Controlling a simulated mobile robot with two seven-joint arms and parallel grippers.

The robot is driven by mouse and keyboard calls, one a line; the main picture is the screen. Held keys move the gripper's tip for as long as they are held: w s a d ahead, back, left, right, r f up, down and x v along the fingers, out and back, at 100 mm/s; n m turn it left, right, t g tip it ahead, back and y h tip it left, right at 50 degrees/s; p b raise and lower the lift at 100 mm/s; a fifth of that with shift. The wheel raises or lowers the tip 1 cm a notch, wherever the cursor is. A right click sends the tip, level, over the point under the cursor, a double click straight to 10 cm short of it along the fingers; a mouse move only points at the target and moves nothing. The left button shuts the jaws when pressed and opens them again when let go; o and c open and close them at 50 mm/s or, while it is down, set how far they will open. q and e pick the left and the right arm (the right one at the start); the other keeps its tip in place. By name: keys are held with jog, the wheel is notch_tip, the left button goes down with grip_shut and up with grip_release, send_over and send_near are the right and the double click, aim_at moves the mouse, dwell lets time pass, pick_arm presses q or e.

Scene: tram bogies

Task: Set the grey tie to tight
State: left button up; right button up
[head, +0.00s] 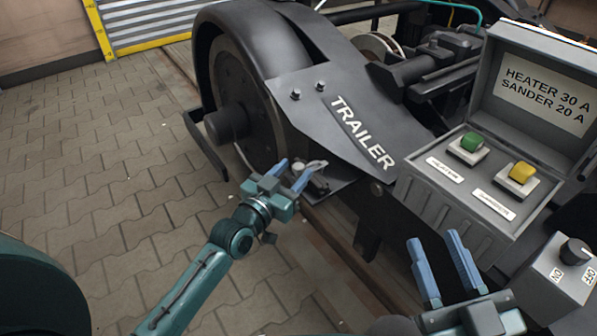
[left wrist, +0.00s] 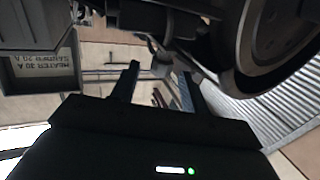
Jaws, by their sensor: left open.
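A small grey lever piece, which looks like the grey tie (head: 317,165), sits low at the lower edge of the TRAILER plate, beside a small round fitting (head: 318,184). My left gripper (head: 297,168) is open, with its blue fingers right at this piece; I cannot tell whether they touch it. In the left wrist view the open fingers (left wrist: 160,70) point toward the underside of the bogie, and a small grey part shows dimly between them. Whether the tie is set tight is too small to tell. My right gripper (head: 433,240) is open and empty at the lower right.
A dark wheel (head: 240,90) and the TRAILER plate (head: 345,130) stand behind the left gripper. An open grey box (head: 450,207) with green (head: 471,141) and yellow (head: 522,172) buttons is at the right. A knob box (head: 562,272) stands below it. Paving at the left is clear.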

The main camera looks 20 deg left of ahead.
pick_arm(q)
jog(key=x, duration=0.2)
jog(key=shift+w+b, duration=0.3)
jog(key=shift+w, duration=0.15)
pick_arm(e)
jog(key=shift+w+r+n+t+y, duration=0.3)
jog(key=shift+r+n+y, duration=0.1)
jog(key=shift+r, duration=0.35)
pick_arm(q)
jog(key=shift+c, duration=0.3)
grip_shut()
